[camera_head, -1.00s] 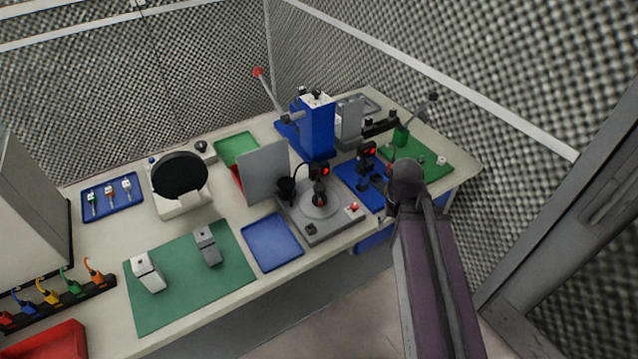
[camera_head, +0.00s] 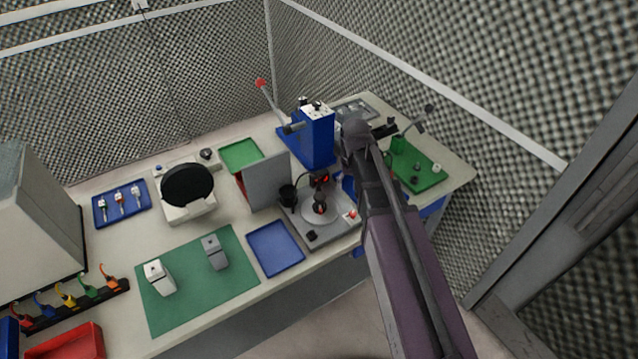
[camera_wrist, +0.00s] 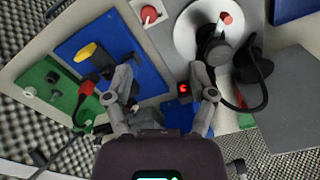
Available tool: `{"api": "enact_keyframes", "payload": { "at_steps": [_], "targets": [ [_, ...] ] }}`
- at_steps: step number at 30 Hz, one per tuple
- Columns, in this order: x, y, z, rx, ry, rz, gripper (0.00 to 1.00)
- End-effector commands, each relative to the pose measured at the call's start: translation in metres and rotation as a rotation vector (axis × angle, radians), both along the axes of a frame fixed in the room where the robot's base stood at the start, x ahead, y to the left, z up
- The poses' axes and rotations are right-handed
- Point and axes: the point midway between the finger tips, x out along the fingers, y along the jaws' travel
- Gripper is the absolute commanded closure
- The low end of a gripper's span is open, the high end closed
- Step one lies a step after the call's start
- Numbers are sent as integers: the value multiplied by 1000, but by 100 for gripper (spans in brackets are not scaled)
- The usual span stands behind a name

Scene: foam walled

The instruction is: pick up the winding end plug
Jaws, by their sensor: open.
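I cannot tell for sure which part is the winding end plug. In the wrist view a blue mat (camera_wrist: 112,45) lies below my gripper, with a dark part with a yellow top (camera_wrist: 86,52) on it, left of the fingers. My gripper (camera_wrist: 162,94) is open, its two fingers wide apart and nothing seen held between them. A small black unit with a red light (camera_wrist: 184,89) shows just inside the right finger. In the head view my arm hides my gripper and most of the blue mat.
A white disc (camera_wrist: 190,28) carries a black part with a red top (camera_wrist: 226,18); a looped black cable lies beside it. A green board (camera_wrist: 42,92) with small parts is at left. In the head view a blue press (camera_head: 318,135) stands close left of my arm.

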Motion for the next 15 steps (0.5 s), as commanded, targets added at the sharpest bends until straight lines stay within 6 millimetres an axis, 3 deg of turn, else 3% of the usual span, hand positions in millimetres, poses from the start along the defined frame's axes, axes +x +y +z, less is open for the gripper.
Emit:
{"api": "enact_keyframes", "payload": {
  "at_steps": [1, 7, 15],
  "targets": [
    [20, 19, 19, 0, 0, 23, 28],
    [53, 71, 43, 0, 0, 88, 28],
    [64, 96, 50, 0, 0, 118, 28]
  ]
}}
